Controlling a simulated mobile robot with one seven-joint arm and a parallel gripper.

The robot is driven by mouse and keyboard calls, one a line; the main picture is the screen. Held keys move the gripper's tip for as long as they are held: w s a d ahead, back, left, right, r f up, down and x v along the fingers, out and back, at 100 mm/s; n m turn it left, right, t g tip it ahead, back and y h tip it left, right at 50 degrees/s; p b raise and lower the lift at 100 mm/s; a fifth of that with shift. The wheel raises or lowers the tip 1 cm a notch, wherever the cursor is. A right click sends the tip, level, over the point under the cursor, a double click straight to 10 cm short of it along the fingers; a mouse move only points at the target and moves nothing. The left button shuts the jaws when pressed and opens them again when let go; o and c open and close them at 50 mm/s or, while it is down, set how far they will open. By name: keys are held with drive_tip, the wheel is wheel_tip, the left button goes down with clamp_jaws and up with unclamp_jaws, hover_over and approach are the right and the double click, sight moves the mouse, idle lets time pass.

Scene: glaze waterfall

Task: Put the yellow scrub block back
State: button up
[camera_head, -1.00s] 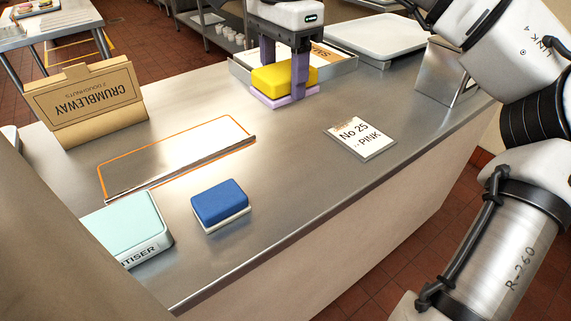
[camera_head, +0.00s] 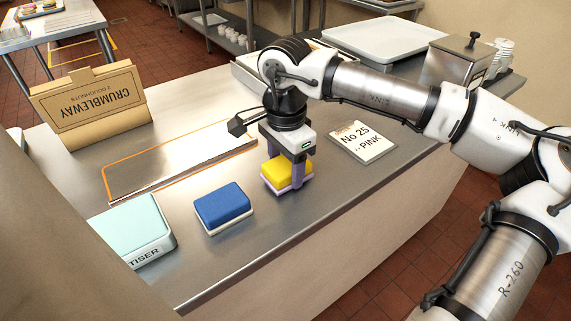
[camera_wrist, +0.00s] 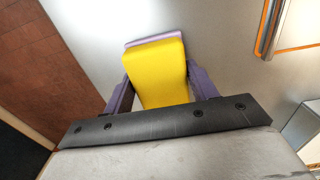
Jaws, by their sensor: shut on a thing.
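The yellow scrub block (camera_head: 274,170) has a lilac base and is between the fingers of my gripper (camera_head: 285,178). My gripper is shut on it, with the purple fingers at its two sides. In the wrist view the yellow top of the block (camera_wrist: 160,75) shows, with a lilac edge beyond it. The block is at the counter's front part, right of a blue scrub block (camera_head: 222,205) with a white base and apart from it. I cannot tell whether its base touches the counter.
The steel counter (camera_head: 270,245) is clear toward its front edge. An orange-outlined plate (camera_head: 165,160) lies behind the blue block. A mint sanitiser box (camera_head: 133,228) is at left, a brown Crumbleway folder (camera_head: 88,100) behind it. A "No 25 Pink" card (camera_head: 362,142) lies right of my gripper.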

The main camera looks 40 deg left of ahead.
sight(286, 164)
drive_tip(key=shift+f, duration=0.35)
drive_tip(key=shift+f, duration=0.25)
drive_tip(key=o, duration=0.9)
drive_tip(key=shift+r, duration=0.1)
drive_tip(key=shift+o, duration=0.2)
drive_tip(key=shift+r, duration=0.35)
wheel_tip(286, 164, up, 12)
drive_tip(key=shift+f+b, duration=0.15)
drive_tip(key=shift+b, duration=0.3)
